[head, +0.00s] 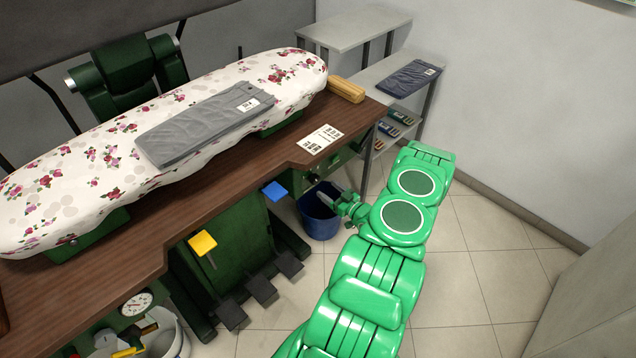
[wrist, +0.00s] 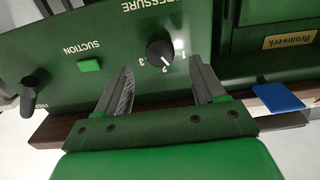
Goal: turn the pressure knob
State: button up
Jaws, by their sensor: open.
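The pressure knob (wrist: 160,49) is a round black knob with a white pointer line, on a green panel (wrist: 50,92). The wrist view shows the panel lettering upside down, with PRESSURE above the knob and the numbers 1, 2 and 3 around it. The pointer aims down and right, near the 2; its exact setting is hard to tell. My gripper (wrist: 161,67) is open, one finger on each side of the knob in the picture. I see no contact, and the depth gap is unclear. In the head view, my gripper (head: 341,204) is by the table's right front.
A green SUCTION button (wrist: 89,65) and a black lever (wrist: 32,92) share the panel. A blue pedal-like tab (head: 275,191) and a yellow tab (head: 203,243) stick out in front. A blue bucket (head: 318,226) stands below. The ironing table (head: 225,225) holds a grey garment (head: 190,130).

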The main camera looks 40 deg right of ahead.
aim_at(317, 182)
jog(key=shift+w, duration=3.25)
jog(key=c, duration=1.1)
jog(key=shift+o, duration=0.2)
jog(key=shift+n, duration=3)
